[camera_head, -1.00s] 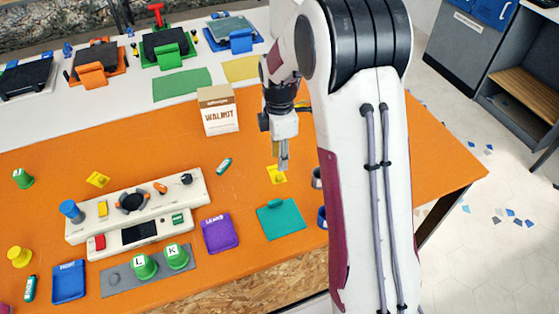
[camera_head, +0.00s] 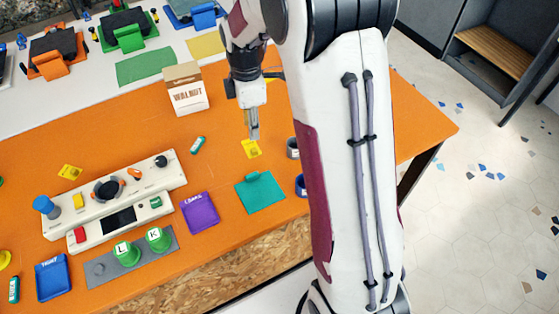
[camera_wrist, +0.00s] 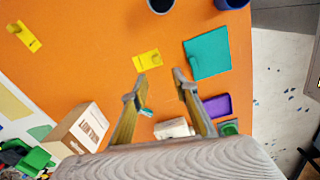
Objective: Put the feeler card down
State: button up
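A small yellow card (camera_head: 251,149) with a raised tab lies flat on the orange table; it is the likely feeler card, though its label is unreadable. The wrist view also shows this yellow card (camera_wrist: 147,60), just past my fingertips. My gripper (camera_head: 254,137) points down close above it. In the wrist view my gripper (camera_wrist: 160,78) has its two fingers apart, with bare table and nothing held between them. The card lies nearer the left fingertip and looks clear of both fingers. The exact height over the card cannot be told.
A teal board (camera_head: 260,193) and a purple tray (camera_head: 201,212) lie nearby. The walnut box (camera_head: 187,90) stands behind, left of my gripper. A grey cup (camera_head: 292,148) and a blue cup (camera_head: 300,186) are beside my arm. A white control panel (camera_head: 130,190) is left; orange table between is mostly clear.

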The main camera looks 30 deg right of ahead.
jog(key=s+a+r+m+t, duration=0.25)
jog(key=s+r+m, duration=0.45)
jog(key=s+r, duration=0.5)
jog(key=s+a+r+m+t, duration=0.1)
jog(key=s+r+m, duration=0.1)
jog(key=s+m, duration=0.2)
jog(key=s+a+r+m+t, duration=0.1)
jog(key=s+m, duration=0.3)
jog(key=s, duration=0.6)
jog(key=shift+a+r+m+t, duration=0.35)
jog(key=shift+a+r+m, duration=0.1)
jog(key=shift+r, duration=0.4)
jog(key=shift+o, duration=0.4)
